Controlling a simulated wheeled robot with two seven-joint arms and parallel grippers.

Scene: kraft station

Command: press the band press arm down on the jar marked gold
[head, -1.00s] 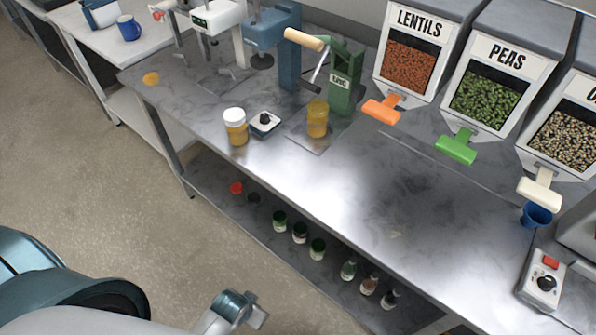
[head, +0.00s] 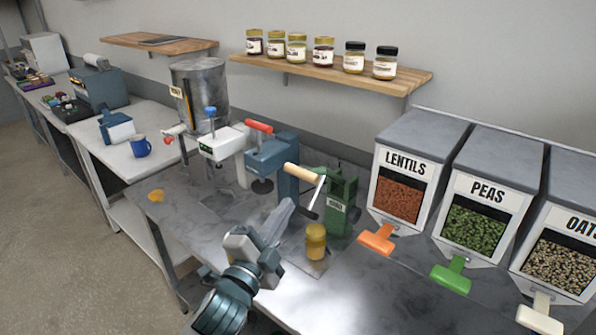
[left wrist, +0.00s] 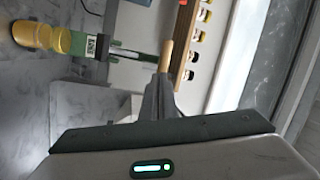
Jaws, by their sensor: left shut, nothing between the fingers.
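The green band press (head: 342,203) stands on the bench with its arm raised. The arm ends in a wooden handle (head: 302,172); the handle also shows in the left wrist view (left wrist: 166,54). A jar with a yellow lid (head: 315,243) stands upright in front of the press; it also appears in the left wrist view (left wrist: 38,36). I cannot read a marking on it. My left gripper (head: 288,206) is shut and empty, its tips just below and beside the handle. Whether they touch it I cannot tell. My right gripper is not in view.
A blue press (head: 272,158) stands left of the green one. Lentils (head: 402,182), peas (head: 480,212) and oats dispensers line the right side. A shelf (head: 330,75) with several jars hangs above. The bench front right of the jar is clear.

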